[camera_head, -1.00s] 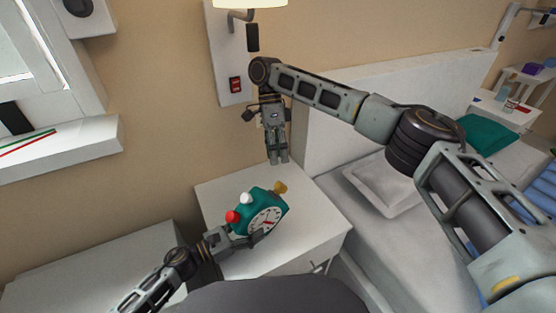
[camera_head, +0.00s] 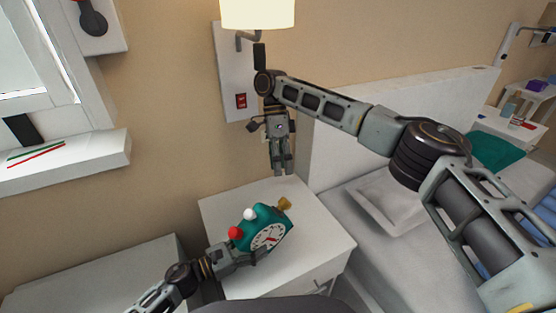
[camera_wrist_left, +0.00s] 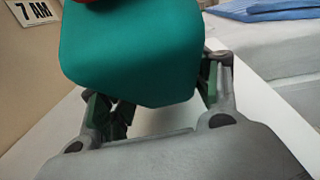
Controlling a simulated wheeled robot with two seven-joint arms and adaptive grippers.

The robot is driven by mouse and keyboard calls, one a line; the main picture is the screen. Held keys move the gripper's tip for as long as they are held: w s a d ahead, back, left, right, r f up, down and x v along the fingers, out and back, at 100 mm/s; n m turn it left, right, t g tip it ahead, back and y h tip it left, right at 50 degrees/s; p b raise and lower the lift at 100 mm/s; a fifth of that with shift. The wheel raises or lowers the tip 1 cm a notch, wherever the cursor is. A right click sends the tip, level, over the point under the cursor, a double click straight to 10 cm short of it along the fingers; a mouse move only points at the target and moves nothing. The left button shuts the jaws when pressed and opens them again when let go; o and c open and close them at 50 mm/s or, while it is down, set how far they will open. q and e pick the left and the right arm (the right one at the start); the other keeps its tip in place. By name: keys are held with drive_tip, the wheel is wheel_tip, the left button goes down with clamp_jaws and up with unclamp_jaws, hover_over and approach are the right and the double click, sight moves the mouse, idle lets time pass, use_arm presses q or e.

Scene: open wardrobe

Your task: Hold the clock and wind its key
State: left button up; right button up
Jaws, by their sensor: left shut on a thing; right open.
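The clock (camera_head: 266,230) is teal with a white face, a red and a white knob on its top, and a gold key (camera_head: 285,204) on its back. It is tilted above or on the white nightstand; I cannot tell if it touches. My left gripper (camera_head: 256,252) is shut on the clock near its lower end. The left wrist view shows the teal clock body (camera_wrist_left: 132,55) between the fingers. My right gripper (camera_head: 281,170) hangs pointing down, open and empty, above the key and apart from it.
The white nightstand (camera_head: 320,240) has free room around the clock. A bed with a pillow (camera_head: 385,205) stands to the right. A wall lamp (camera_head: 258,12) and a switch panel (camera_head: 240,100) are behind my right gripper. A white cabinet (camera_head: 95,270) is at the left.

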use_arm(q)
drive_tip(key=shift+r, duration=0.15)
drive_tip(key=o, duration=1)
drive_tip(key=shift+o, duration=0.2)
drive_tip(key=shift+o, duration=1.2)
drive_tip(key=shift+s+a, duration=0.1)
drive_tip(key=shift+a, duration=0.05)
drive_tip(key=shift+r+v, duration=0.2)
drive_tip(key=shift+v, duration=1.75)
drive_tip(key=shift+r+v, duration=0.15)
drive_tip(key=shift+v, duration=1.75)
